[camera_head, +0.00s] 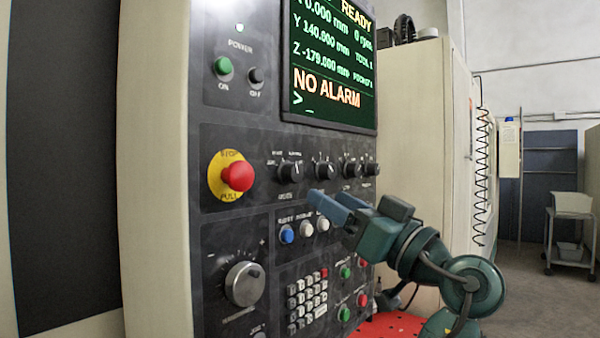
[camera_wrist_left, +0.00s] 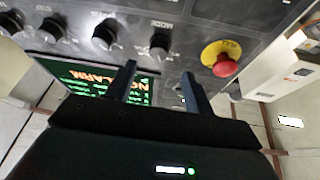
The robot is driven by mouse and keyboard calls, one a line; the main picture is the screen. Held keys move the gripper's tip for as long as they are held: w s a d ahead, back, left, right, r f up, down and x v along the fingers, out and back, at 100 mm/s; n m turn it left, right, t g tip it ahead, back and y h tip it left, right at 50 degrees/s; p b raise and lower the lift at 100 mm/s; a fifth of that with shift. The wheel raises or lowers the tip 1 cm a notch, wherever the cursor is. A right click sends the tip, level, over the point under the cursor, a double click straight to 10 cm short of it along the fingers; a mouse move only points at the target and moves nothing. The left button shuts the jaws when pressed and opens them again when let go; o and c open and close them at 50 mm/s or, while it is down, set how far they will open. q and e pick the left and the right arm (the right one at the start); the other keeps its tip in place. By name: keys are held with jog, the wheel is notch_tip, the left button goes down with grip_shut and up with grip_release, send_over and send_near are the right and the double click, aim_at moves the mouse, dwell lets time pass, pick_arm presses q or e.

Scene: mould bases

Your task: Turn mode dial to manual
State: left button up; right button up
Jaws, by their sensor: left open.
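The mode dial (camera_head: 290,173) is a black knob at the left end of a row of knobs on the dark control panel, with small lettering around it. In the left wrist view the mode dial (camera_wrist_left: 159,46) lies just beyond the gap between the fingertips. My left gripper (camera_head: 322,197) is open and empty, with its blue fingers pointing at the panel, below and right of the dial in the head view. In the left wrist view my left gripper (camera_wrist_left: 159,69) has its two fingers spread, apart from the dial. My right gripper is in neither view.
A red stop button (camera_head: 238,177) on a yellow disc sits left of the dial. Other black knobs (camera_head: 324,170) stand close on its right. A screen (camera_head: 330,60) is above. Blue and white buttons (camera_head: 287,234), a large grey handwheel (camera_head: 245,284) and a keypad (camera_head: 307,300) are below.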

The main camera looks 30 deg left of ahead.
aim_at(297, 178)
pick_arm(q)
jog(key=p+x, duration=0.2)
jog(key=x, duration=0.4)
jog(key=shift+w+a+r, duration=0.15)
jog(key=shift+a+r, duration=0.1)
jog(key=shift+a, duration=0.05)
jog(key=shift+a+r+p, duration=0.15)
jog(key=shift+a+p, duration=0.15)
jog(key=shift+a, duration=0.05)
jog(key=shift+w+a, duration=0.15)
jog(key=shift+a, duration=0.2)
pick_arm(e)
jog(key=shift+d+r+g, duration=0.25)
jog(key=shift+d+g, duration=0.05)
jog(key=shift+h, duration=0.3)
pick_arm(q)
jog(key=c, duration=1)
jog(key=shift+o, duration=0.2)
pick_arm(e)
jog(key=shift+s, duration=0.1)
